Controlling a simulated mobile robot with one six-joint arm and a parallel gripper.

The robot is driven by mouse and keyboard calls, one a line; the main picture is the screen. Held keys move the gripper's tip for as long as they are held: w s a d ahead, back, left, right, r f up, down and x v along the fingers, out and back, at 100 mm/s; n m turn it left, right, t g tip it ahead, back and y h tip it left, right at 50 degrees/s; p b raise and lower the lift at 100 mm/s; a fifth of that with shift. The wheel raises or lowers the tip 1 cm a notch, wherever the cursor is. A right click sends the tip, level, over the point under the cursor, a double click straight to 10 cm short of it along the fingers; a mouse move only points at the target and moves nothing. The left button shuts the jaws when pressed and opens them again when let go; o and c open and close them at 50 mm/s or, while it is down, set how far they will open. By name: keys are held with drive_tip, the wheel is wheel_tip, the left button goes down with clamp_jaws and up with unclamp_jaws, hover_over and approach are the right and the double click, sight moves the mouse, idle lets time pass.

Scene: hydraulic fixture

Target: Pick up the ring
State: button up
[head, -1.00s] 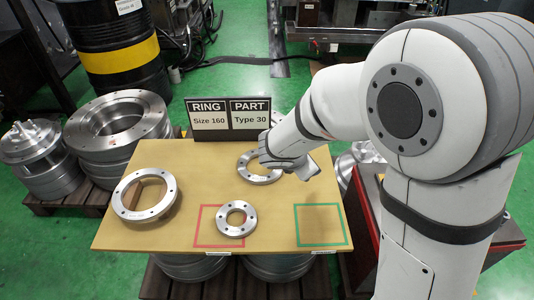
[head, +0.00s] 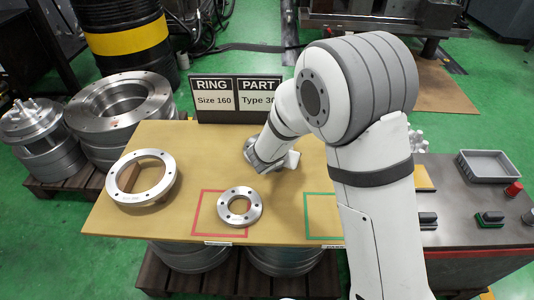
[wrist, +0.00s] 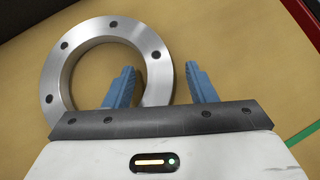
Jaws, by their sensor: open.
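A silver metal ring with bolt holes (wrist: 56,72) lies flat on the tan board. In the wrist view it is at the left, partly cut off behind my gripper's body. My gripper (wrist: 163,82) is open, with two blue fingers. The ring's right rim shows between them, the left finger over its central hole and the right finger outside it. I cannot tell finger height or contact. In the head view my gripper (head: 270,160) mostly hides this ring. A larger ring (head: 117,189) lies at the left, and a smaller ring (head: 228,216) lies over the red square.
A sign (head: 212,100) reading "RING Size 160" and "PART" stands at the board's back edge. The green square (head: 317,194) is partly hidden by my arm. A side bench at the right holds a grey tray (head: 488,166). The board (head: 130,225) is clear at front left.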

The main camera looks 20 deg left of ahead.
drive_tip(key=shift+w, duration=0.1)
drive_tip(key=shift+c, duration=0.4)
clamp_jaws()
